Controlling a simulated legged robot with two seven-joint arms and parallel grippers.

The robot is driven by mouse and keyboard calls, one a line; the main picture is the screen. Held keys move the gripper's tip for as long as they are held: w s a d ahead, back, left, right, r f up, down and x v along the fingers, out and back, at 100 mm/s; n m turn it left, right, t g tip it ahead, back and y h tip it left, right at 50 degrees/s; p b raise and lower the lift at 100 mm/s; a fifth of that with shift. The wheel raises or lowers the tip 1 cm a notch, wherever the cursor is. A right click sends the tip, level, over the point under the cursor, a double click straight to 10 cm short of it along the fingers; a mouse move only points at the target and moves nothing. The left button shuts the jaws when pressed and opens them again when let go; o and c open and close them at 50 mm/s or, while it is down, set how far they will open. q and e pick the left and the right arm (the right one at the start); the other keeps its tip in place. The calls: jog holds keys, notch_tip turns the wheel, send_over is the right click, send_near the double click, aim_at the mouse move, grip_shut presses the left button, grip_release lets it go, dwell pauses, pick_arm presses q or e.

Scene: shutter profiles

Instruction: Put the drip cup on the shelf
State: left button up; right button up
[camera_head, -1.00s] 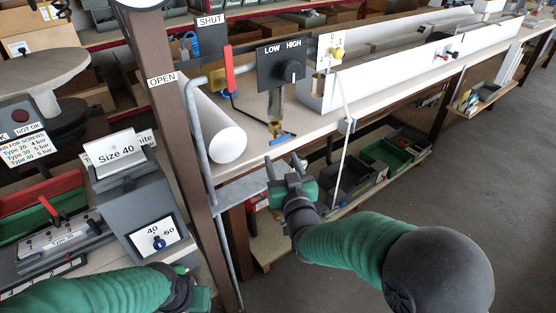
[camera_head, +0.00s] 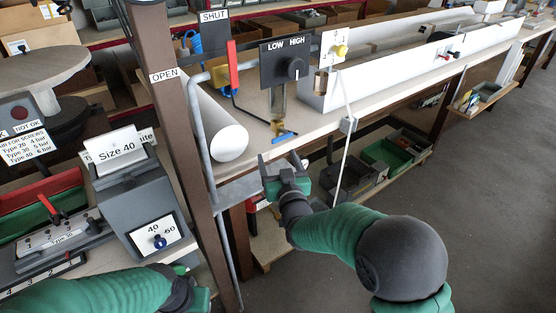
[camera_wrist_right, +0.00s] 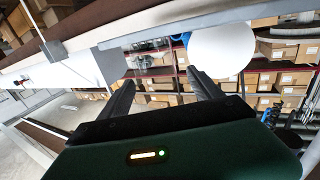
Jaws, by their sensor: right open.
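I cannot make out a drip cup for certain in either view. My right gripper (camera_head: 279,161) is open and empty, just in front of the bench edge, below a brass fitting with a blue lever (camera_head: 283,133). In the right wrist view its two dark fingers (camera_wrist_right: 163,82) are spread with nothing between them. A low wooden shelf (camera_head: 268,248) runs under the bench, behind and below the right gripper. My left gripper (camera_head: 196,296) is at the bottom edge, mostly cut off, and its fingers do not show.
A brown post (camera_head: 178,125) and a grey pipe stand left of the right gripper. A white cylinder (camera_head: 230,142) lies on the bench beside a LOW/HIGH panel (camera_head: 284,62). Green and grey bins (camera_head: 388,157) fill part of the low shelf. The floor at right is clear.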

jog(key=v, duration=1.2)
jog(key=s+d+f+m+g+h, duration=0.2)
jog(key=s+d+f+g+h, duration=0.1)
jog(key=s+d+f+g, duration=0.95)
jog(key=s+d, duration=0.1)
jog(key=s, duration=0.2)
jog(key=s+d+f+g+h, duration=0.1)
jog(key=s+d+f+g, duration=0.1)
jog(key=s, duration=0.4)
jog(key=shift+s+d+f+m, duration=0.2)
jog(key=shift+d+f+m, duration=0.3)
jog(key=shift+d, duration=0.6)
jog(key=shift+g, duration=0.25)
